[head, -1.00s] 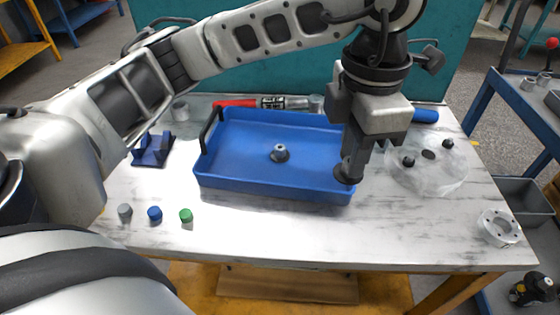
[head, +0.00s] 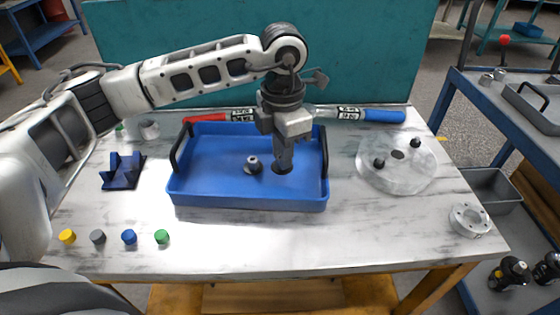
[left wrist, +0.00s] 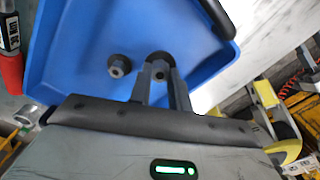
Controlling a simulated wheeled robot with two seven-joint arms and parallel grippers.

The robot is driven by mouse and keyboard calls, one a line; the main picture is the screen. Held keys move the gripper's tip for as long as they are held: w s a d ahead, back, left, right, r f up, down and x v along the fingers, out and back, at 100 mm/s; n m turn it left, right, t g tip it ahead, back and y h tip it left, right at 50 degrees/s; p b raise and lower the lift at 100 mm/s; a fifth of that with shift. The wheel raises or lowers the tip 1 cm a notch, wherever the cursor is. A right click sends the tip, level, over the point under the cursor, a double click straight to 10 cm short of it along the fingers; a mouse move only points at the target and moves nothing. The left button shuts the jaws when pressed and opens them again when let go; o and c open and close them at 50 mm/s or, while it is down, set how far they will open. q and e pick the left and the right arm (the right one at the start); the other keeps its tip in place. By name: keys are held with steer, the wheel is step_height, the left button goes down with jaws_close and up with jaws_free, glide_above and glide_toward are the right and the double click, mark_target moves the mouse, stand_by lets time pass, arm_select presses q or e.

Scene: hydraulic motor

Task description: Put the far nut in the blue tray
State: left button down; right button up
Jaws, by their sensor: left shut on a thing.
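The blue tray (head: 249,200) stands on the table with a dark flanged nut (head: 253,164) upright on its floor. My left gripper (head: 283,163) points down inside the tray's outline, right of that nut. It is shut on another dark flanged nut (head: 281,169), low over the tray floor; I cannot tell whether it touches. In the left wrist view the held nut (left wrist: 160,68) is between the fingers, with the other nut (left wrist: 119,66) beside it and apart. My right gripper is not in view.
A round pale plate (head: 397,178) with two dark knobs stands right of the tray. A metal flange ring (head: 470,219) lies near the right edge. Several coloured caps (head: 129,237) line the front left. A blue bracket (head: 123,172) and a red-handled tool (head: 205,118) are nearby.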

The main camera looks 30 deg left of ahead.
arm_select(q)
steer(key=shift+w+a+f, duration=0.15)
steer(key=shift+a+f, duration=0.1)
steer(key=shift+f, duration=0.1)
step_height(320, 180, down, 2)
steer(key=shift+a+f, duration=0.15)
steer(key=shift+f, duration=0.45)
steer(key=shift+w+f, duration=0.1)
steer(key=shift+f, duration=0.1)
steer(key=shift+f, duration=0.15)
steer(key=c, duration=1.3)
jaws_free()
